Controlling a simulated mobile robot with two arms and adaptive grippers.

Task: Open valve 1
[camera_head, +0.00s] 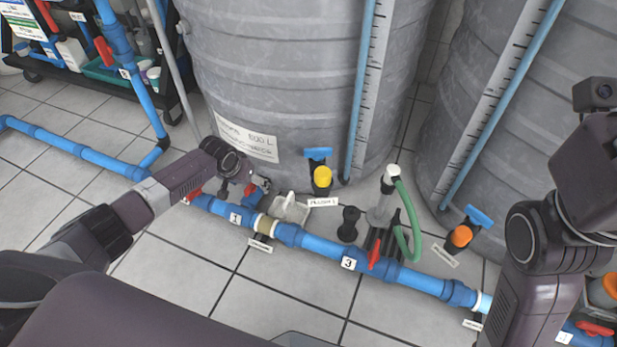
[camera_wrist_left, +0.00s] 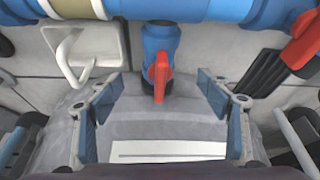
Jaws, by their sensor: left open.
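A blue pipe runs along the floor, with a label "1" (camera_head: 235,218) on it. A short blue valve (camera_wrist_left: 161,42) with a red handle (camera_wrist_left: 160,78) branches off the pipe; in the head view the handle is a small red patch (camera_head: 249,189), partly hidden by my gripper. My left gripper (camera_head: 246,187) is open; in the left wrist view its fingers (camera_wrist_left: 159,92) are spread on both sides of the red handle, apart from it. Another red handle (camera_head: 193,195) sits on the pipe left of the label. My right arm is at the right; its fingers do not show.
A large grey tank (camera_head: 290,100) stands behind the pipe, another tank (camera_head: 470,110) to its right. A white hook-like piece (camera_wrist_left: 70,50) is near the left finger in the wrist view. Further right are a "3" label (camera_head: 348,263) and red handle (camera_head: 375,253).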

